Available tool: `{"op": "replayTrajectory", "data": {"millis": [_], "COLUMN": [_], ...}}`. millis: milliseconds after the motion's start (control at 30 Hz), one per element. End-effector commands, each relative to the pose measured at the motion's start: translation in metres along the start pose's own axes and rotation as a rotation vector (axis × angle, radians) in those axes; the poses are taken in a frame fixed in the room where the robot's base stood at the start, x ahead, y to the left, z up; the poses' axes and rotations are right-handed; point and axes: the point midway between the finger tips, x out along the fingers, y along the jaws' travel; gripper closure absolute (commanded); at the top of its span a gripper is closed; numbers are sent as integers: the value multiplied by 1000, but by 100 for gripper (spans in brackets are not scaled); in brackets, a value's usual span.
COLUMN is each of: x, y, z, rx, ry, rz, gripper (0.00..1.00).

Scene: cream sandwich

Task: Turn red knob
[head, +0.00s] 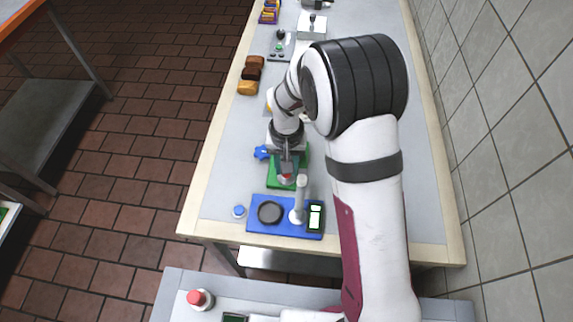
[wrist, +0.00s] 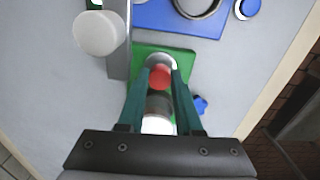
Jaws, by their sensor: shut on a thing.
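The red knob (wrist: 160,77) shows between my fingertips in the wrist view, above a green base plate (wrist: 178,57). My gripper (wrist: 160,70) is shut on the red knob, with one finger on each side of it. In the head view my gripper (head: 287,170) reaches down over the green plate (head: 274,182), and only a small bit of red (head: 286,179) shows beneath it. A dark and white cylindrical part (wrist: 158,115) lies between the fingers, nearer the palm in the wrist view. How far the knob is turned cannot be told.
A blue board (head: 256,228) with a dark ring (head: 269,212), a pale post (head: 300,200) and a small display (head: 315,216) lies close in front. A tiled wall (head: 500,130) borders the right.

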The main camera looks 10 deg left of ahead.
Motion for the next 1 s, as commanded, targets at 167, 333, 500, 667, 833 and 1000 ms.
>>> {"op": "replayTrajectory", "data": {"millis": [167, 333, 500, 667, 833, 1000], "x": [0, 0, 0, 0, 0, 0], "y": [-1, -1, -1, -1, -1, -1], "z": [-1, -1, -1, -1, -2, -2], "rx": [162, 322, 475, 599, 703, 776], "ry": [4, 4, 4, 4, 4, 4], "rz": [-2, -2, -2, -2, -3, -3], "gripper": [100, 100, 100, 100, 100, 100]}}
